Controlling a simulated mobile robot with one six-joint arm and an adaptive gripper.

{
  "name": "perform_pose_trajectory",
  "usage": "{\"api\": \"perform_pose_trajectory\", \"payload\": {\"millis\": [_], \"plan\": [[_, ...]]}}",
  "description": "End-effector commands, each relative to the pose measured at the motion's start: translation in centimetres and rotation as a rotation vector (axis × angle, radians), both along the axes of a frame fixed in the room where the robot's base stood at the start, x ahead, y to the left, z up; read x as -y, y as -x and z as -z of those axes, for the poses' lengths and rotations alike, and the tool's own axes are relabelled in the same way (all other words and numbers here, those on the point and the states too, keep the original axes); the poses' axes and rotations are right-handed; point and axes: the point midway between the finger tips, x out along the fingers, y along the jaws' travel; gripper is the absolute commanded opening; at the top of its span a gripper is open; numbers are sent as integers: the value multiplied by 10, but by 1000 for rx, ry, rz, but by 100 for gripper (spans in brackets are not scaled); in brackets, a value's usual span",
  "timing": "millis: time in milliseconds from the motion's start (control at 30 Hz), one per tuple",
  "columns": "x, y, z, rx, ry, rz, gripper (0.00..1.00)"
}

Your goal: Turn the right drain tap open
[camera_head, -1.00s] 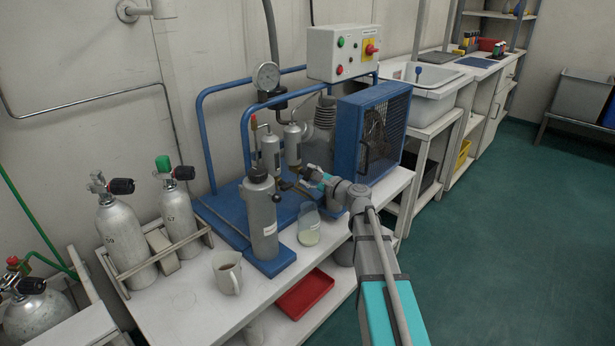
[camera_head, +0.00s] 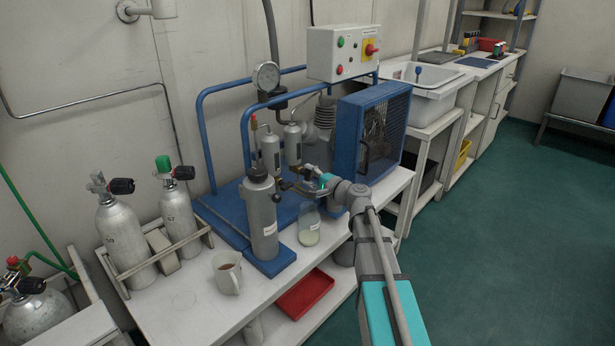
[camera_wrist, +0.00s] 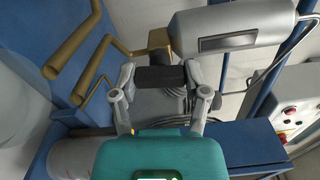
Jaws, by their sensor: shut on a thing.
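The right drain tap shows in the wrist view as a black handle (camera_wrist: 160,77) on a brass fitting (camera_wrist: 158,40), beside the grey separator cylinder (camera_wrist: 235,28). My gripper (camera_wrist: 161,76) is shut on the black handle, one finger on each side. In the head view my gripper (camera_head: 306,175) is just below the right small cylinder (camera_head: 292,143). The left small cylinder (camera_head: 270,153) stands beside it. The tap is too small and covered in the head view to tell how far it is turned.
A tall grey cylinder (camera_head: 262,218) and a jar of pale liquid (camera_head: 309,226) stand close to my gripper. The blue caged compressor guard (camera_head: 350,135) is to its right. A mug (camera_head: 227,272) sits at the bench front. Brass pipes (camera_wrist: 75,52) show in the wrist view.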

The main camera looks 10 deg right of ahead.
Motion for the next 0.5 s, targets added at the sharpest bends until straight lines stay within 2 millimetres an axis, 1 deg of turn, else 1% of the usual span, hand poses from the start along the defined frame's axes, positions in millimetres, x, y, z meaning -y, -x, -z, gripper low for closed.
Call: {"api": "perform_pose_trajectory", "payload": {"millis": [33,233,267,400,433,500], "plan": [[-2,5,2,-1,7,-8,12],[-2,5,2,-2,6,-8,12],[-2,5,2,-2,5,-8,65],[-1,4,1,-1,3,-6,91],[-1,3,1,-2,3,-6,94],[-1,3,1,-1,2,-4,94]]}}
